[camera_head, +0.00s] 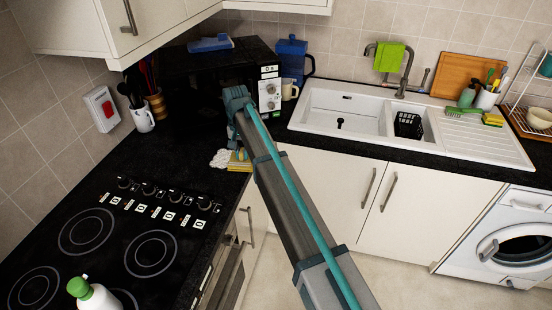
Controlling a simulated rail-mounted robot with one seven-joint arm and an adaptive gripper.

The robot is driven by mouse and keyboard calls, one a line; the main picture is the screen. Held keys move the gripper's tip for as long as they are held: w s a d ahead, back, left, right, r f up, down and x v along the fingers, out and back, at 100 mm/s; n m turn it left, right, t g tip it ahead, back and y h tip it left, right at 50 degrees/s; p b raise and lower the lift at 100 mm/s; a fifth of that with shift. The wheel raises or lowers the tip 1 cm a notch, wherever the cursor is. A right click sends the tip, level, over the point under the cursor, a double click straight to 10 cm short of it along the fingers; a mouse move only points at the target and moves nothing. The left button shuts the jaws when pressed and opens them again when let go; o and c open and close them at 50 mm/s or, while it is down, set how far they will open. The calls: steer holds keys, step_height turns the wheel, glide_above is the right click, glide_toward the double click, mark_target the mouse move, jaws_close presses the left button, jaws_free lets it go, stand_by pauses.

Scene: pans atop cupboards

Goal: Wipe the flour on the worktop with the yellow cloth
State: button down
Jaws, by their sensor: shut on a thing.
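The yellow cloth (237,166) is small in view, on the black worktop (185,165) near its front edge, between the hob and the microwave. The white flour patch (219,158) lies on the worktop just left of the cloth and touches or nearly touches it in the picture. My gripper (241,152) points down from the end of my arm, shut on the yellow cloth. My own arm partly hides the gripper and the cloth's right side. I cannot tell whether the cloth presses on the worktop.
A black hob (120,240) with a green-capped bottle (92,294) is at front left. A microwave (268,90) stands behind my wrist, with a blue coffee maker (291,60) and cream mug (289,90) to its right. Utensil pots (141,117) stand back left. The sink (345,110) is right.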

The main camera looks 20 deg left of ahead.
steer(key=s+a+m, duration=0.1)
steer(key=a, duration=0.9)
steer(key=shift+s+a+r+m, duration=0.3)
steer(key=shift+s+r+m, duration=0.1)
steer(key=shift+f+b, duration=0.6)
steer(key=shift+f, duration=1.85)
steer(key=shift+f, duration=0.6)
steer(key=c, duration=1.4)
jaws_free()
steer(key=shift+r, duration=0.4)
